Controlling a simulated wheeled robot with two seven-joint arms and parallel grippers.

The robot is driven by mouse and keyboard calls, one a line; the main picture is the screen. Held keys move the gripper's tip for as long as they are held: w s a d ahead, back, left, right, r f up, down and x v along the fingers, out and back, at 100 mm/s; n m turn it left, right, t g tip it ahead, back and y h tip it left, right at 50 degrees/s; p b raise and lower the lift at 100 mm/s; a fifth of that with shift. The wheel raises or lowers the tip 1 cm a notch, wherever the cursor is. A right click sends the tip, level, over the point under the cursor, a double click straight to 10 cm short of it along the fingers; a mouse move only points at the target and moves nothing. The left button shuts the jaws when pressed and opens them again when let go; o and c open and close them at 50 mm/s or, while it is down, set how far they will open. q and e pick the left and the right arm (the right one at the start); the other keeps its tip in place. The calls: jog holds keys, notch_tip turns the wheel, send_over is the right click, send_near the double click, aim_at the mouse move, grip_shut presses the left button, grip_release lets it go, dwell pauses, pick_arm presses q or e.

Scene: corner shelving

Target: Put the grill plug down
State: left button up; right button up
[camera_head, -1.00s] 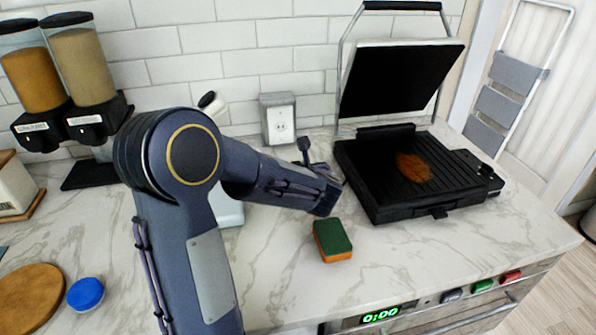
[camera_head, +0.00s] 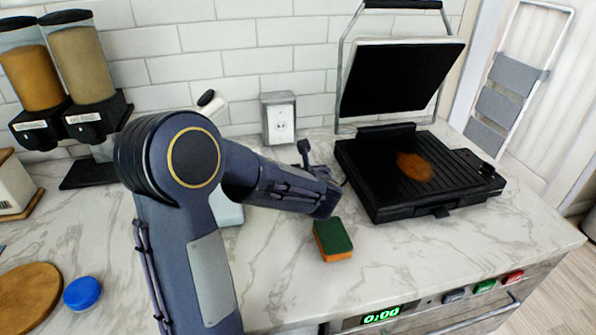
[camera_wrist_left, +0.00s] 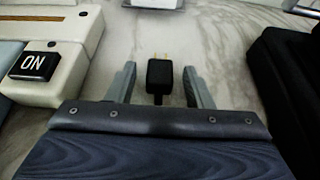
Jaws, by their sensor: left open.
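The grill plug (camera_wrist_left: 161,74) is black with two brass prongs pointing away from me. In the left wrist view it lies between the two grey fingers of my left gripper (camera_wrist_left: 160,77), with a gap on each side. The gripper is open, and its cord runs back beneath the gripper body. The plug appears to rest on or just above the marble counter. In the head view my left arm hides most of the gripper and the plug. My right gripper is not in view.
A green and orange sponge (camera_head: 333,240) lies in front of the grill. A white appliance with an ON switch (camera_wrist_left: 35,66) is close on the left in the wrist view. A blue lid (camera_head: 82,293) lies at front left.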

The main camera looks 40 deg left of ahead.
pick_arm(q)
jog(key=shift+r+p, duration=0.25)
jog(key=shift+p, duration=0.05)
jog(key=shift+r+p, duration=0.55)
jog(key=v, duration=1.1)
jog(key=shift+s+d, duration=0.25)
jog(key=shift+d, duration=0.15)
